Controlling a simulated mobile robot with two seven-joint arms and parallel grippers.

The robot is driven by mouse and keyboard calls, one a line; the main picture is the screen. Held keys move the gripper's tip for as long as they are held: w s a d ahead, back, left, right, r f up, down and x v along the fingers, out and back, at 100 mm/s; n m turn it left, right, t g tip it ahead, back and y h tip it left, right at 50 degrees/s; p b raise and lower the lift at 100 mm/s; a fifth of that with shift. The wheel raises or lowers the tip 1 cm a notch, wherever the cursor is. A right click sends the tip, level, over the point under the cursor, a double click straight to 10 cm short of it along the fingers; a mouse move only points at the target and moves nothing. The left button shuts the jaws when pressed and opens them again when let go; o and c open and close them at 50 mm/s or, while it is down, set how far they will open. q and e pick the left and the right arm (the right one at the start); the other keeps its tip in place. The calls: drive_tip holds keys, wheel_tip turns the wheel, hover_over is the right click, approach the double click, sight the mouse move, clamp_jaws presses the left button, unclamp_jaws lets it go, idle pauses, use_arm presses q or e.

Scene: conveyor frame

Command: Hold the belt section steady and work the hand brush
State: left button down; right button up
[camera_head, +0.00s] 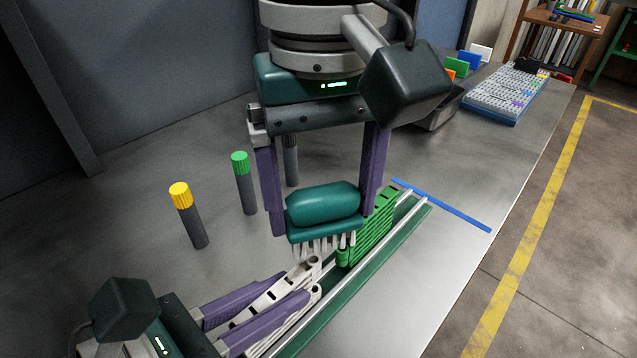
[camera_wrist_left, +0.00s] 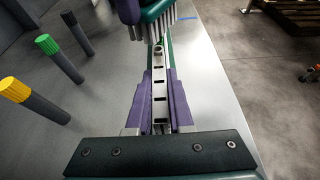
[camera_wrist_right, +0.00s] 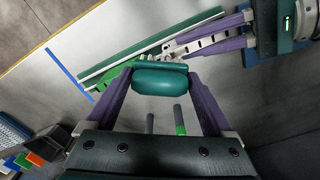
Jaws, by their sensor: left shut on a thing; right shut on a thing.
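The hand brush (camera_head: 323,203), with a rounded teal handle and pale bristles, is held between the purple fingers of my right gripper (camera_head: 321,215). Its bristles point down just beside the green slatted part of the belt section (camera_head: 368,238); I cannot tell whether they touch it. My left gripper (camera_head: 295,288) is shut on a pale grey slotted length at the near end of the belt section, which runs between its fingers in the left wrist view (camera_wrist_left: 160,92). The belt section lies along the green conveyor frame with metal rails (camera_head: 400,235). The brush handle also shows in the right wrist view (camera_wrist_right: 160,80).
Yellow-capped (camera_head: 188,215) and green-capped (camera_head: 244,183) posts stand left of the brush, with another post behind. A blue strip (camera_head: 440,205) lies beyond the frame. A grey studded board (camera_head: 505,92) and coloured blocks are farther back. The table right of the frame is clear.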

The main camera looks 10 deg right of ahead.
sight(296, 237)
drive_tip(key=shift+f, duration=1.05)
drive_tip(key=shift+s+a, duration=0.5)
drive_tip(key=shift+a, duration=0.2)
drive_tip(key=shift+s+a, duration=0.45)
drive_tip(key=shift+a, duration=0.2)
drive_tip(key=shift+w+d, duration=0.5)
drive_tip(key=shift+d, duration=0.2)
drive_tip(key=shift+w+d, duration=0.5)
drive_tip(key=shift+d, duration=0.15)
drive_tip(key=shift+r, duration=0.1)
drive_tip(key=shift+r, duration=1.5)
drive_tip(key=shift+f, duration=0.1)
